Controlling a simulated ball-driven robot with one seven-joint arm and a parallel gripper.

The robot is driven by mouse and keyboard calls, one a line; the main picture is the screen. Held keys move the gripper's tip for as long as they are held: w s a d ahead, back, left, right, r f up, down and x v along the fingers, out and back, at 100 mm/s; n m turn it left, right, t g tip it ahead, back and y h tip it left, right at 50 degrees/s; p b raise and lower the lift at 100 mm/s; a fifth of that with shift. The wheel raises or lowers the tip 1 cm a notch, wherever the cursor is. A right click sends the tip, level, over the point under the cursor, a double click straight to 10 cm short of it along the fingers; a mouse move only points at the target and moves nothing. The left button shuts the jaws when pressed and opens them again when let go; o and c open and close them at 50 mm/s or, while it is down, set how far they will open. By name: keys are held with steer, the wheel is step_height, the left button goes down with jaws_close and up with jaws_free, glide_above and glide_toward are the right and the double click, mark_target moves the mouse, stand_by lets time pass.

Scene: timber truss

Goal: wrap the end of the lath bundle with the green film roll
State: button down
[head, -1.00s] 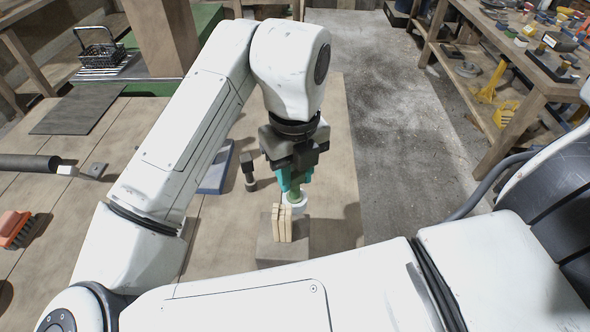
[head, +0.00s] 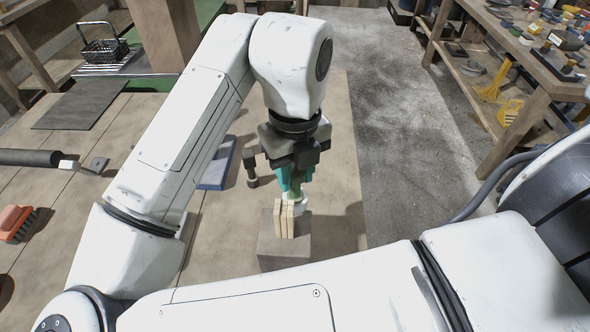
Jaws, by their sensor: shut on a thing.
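The lath bundle (head: 283,220) is a few pale wooden strips standing on end at a grey block (head: 270,250) on the workbench. My gripper (head: 293,180) points down just behind the bundle's top, its teal fingers shut on the green film roll (head: 297,194). A white round end of the roll shows beside the bundle's upper end. I cannot tell whether film touches the laths, as the bundle and fingers partly overlap.
A dark hammer-like tool (head: 250,168) and a blue flat piece (head: 217,165) are left of my gripper. An orange brush (head: 17,226) and a dark cylinder (head: 30,158) lie far left. The right bench edge drops to the floor.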

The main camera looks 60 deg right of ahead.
steer(key=shift+d, duration=0.2)
steer(key=shift+w+d, duration=0.1)
steer(key=shift+d, duration=1.1)
steer(key=w+a+b, duration=0.4)
steer(key=w+a, duration=0.3)
steer(key=s+a, duration=0.5)
steer(key=a, duration=0.2)
steer(key=shift+s+a+b, duration=0.25)
steer(key=shift+a+b, duration=0.15)
stand_by(0.6)
